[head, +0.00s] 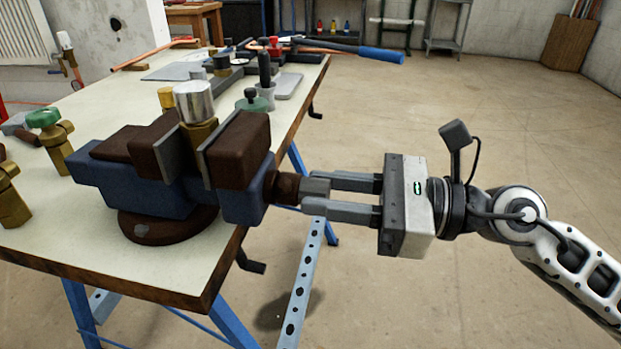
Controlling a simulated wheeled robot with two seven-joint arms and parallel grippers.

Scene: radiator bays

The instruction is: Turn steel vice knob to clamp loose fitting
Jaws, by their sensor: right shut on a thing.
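The blue and brown vice (135,190) is fixed at the near corner of the workbench. A brass fitting with a silver cap (194,101) stands between its jaws; I cannot tell how tightly they hold it. The vice's steel knob (316,187) is at the right end of its screw, past the bench edge. My right gripper (316,195) comes in from the right and is shut on the knob, one finger on its far side and one on its near side. My left gripper is not in view.
A blue-handled tool (380,54) sticks out past the far edge. The floor at right is clear.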

